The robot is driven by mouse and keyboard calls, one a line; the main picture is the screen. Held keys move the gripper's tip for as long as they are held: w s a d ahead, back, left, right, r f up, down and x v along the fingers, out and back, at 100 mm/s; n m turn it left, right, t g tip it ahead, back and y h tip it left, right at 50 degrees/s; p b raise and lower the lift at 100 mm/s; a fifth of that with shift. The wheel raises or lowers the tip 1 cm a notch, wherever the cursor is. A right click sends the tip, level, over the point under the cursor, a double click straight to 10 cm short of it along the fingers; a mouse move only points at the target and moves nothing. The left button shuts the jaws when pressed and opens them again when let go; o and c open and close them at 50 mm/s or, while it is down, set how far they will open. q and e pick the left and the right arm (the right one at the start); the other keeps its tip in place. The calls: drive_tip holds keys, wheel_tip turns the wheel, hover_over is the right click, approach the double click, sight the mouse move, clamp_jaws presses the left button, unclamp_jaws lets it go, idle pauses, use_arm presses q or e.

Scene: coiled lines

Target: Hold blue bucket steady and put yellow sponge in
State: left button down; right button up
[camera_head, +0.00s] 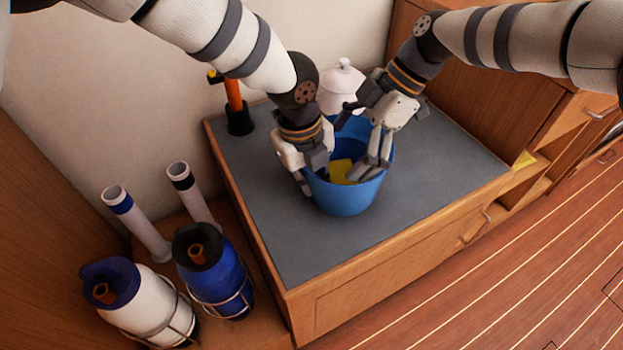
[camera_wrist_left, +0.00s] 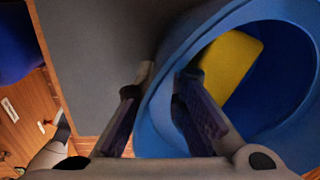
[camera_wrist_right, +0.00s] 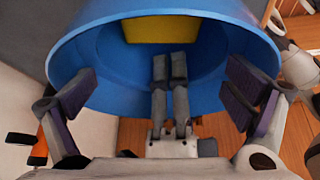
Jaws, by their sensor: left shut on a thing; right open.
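The blue bucket (camera_head: 346,200) stands upright on the grey counter top. The yellow sponge (camera_head: 341,171) lies inside it; it also shows inside the bucket in the left wrist view (camera_wrist_left: 231,66) and in the right wrist view (camera_wrist_right: 162,28). My left gripper (camera_head: 309,180) is shut on the bucket's left wall, one finger outside and one inside, as the left wrist view (camera_wrist_left: 160,90) shows. My right gripper (camera_head: 376,170) is open, its fingers reaching down at the bucket's right side. In the right wrist view its fingers are spread with nothing between them touching the sponge.
A white lidded jar (camera_head: 341,88) stands behind the bucket. An orange-handled thing in a black holder (camera_head: 238,118) is at the back left. White and blue bottles (camera_head: 140,300) stand in racks at lower left. The counter top (camera_head: 430,180) is clear to the right.

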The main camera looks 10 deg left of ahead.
drive_tip(key=v, duration=1.2)
use_arm(q)
drive_tip(key=c, duration=1.6)
unclamp_jaws()
drive_tip(key=shift+o, duration=0.2)
